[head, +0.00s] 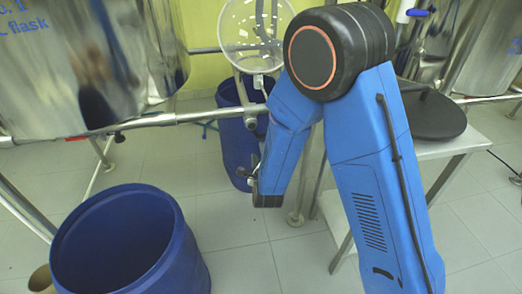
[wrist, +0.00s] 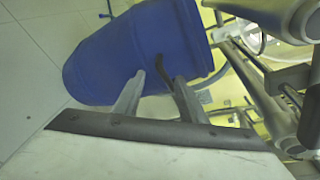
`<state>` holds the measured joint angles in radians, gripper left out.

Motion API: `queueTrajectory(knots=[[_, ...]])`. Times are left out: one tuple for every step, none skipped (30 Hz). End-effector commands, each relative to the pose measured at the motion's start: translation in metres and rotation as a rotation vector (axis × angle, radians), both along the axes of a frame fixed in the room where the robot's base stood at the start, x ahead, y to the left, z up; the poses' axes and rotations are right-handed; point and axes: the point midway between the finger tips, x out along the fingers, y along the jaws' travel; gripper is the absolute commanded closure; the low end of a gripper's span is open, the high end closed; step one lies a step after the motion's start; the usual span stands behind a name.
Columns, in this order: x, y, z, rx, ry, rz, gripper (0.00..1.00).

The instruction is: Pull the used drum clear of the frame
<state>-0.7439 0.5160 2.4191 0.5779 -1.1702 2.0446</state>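A blue drum (head: 235,145) stands on the floor under the metal frame, below a glass vessel, in the head view; I take it as the used drum. Its side fills the upper middle of the wrist view (wrist: 115,50), with a dark curved handle or strap (wrist: 163,65) on it. My gripper (head: 251,172) is low beside this drum, partly hidden behind my arm. In the wrist view my gripper (wrist: 160,80) has its two grey fingers apart, tips at the drum's side near the dark part. I cannot tell whether they touch it. Nothing is clearly held between them.
A second blue drum (head: 125,245), open-topped, stands at the front left. The frame's rail (head: 170,118) runs across beside a steel vessel (head: 75,65). A white table (head: 440,147) with a dark round lid stands at right. Tiled floor (head: 225,225) is clear between the drums.

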Motion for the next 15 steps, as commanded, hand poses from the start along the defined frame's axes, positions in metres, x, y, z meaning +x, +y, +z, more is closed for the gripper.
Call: queueTrajectory(knots=[[0.0, 0.0, 0.0, 0.001, -0.001, -0.001, 0.62], [0.0, 0.0, 0.0, 0.002, 0.0, -0.001, 0.62], [0.0, 0.0, 0.0, 0.002, 0.0, -0.001, 0.62], [0.0, 0.0, 0.0, 0.002, 0.0, -0.001, 0.62], [0.0, 0.0, 0.0, 0.001, -0.001, -0.001, 0.62], [0.0, 0.0, 0.0, 0.001, -0.001, -0.001, 0.62], [0.0, 0.0, 0.0, 0.001, 0.0, 0.0, 0.62], [0.0, 0.0, 0.0, 0.001, 0.0, 0.0, 0.62], [0.0, 0.0, 0.0, 0.001, 0.0, 0.0, 0.62], [0.0, 0.0, 0.0, 0.0, 0.0, 0.0, 0.62], [0.001, 0.0, -0.001, 0.0, 0.0, 0.0, 0.62], [0.003, 0.001, -0.001, 0.0, 0.0, 0.0, 0.62], [0.004, 0.001, -0.002, 0.0, 0.0, 0.0, 0.62], [0.006, 0.002, -0.002, 0.0, 0.0, 0.0, 0.62], [0.01, 0.002, -0.003, 0.0, 0.001, 0.001, 0.62]])
